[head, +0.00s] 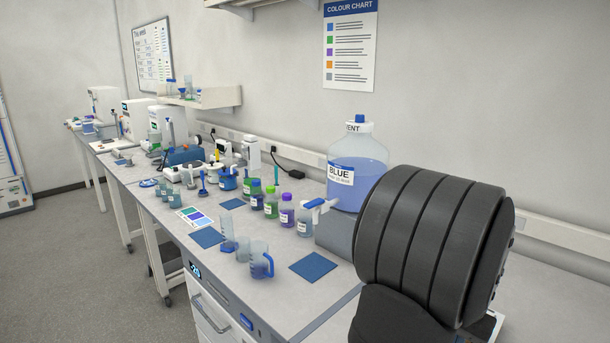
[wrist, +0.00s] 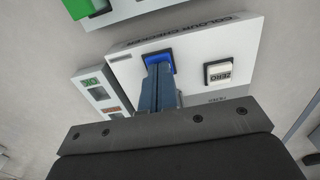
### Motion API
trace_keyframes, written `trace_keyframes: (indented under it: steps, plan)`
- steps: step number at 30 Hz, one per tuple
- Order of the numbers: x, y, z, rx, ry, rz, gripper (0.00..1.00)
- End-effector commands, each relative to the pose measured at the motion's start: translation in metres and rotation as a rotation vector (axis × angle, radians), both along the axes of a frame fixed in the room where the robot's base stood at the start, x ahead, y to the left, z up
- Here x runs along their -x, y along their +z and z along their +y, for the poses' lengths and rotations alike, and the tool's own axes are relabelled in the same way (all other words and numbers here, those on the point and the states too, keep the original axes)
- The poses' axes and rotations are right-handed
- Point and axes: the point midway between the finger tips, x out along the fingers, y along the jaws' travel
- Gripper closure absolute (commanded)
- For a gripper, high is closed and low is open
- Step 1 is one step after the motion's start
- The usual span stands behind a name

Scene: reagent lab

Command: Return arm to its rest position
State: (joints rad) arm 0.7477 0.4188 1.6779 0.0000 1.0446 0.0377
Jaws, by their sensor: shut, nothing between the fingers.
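My gripper (wrist: 160,75) shows in the wrist view with its two blue-grey fingers together and nothing held. Its tips are at the blue button (wrist: 160,58) of a white device (wrist: 205,45) marked with "COLOUR" lettering. They overlap the button's lower part, and I cannot tell whether they touch it. In the head view my dark arm link fills the right side, and the gripper is hidden there.
A small panel with green and orange labels (wrist: 100,90) is at left. In the head view, a large blue bottle (head: 355,170), several small bottles, a jug (head: 261,262) and blue mats (head: 313,267) stand on the bench.

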Motion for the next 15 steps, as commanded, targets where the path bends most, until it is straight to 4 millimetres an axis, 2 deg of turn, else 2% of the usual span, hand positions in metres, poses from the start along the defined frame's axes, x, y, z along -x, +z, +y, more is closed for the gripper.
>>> trace_keyframes:
  steps: [8, 15]
  plan:
    - [0.000, 0.009, 0.000, 0.001, 0.000, -0.001, 1.00]
    - [0.000, 0.050, 0.000, 0.004, 0.000, -0.004, 1.00]
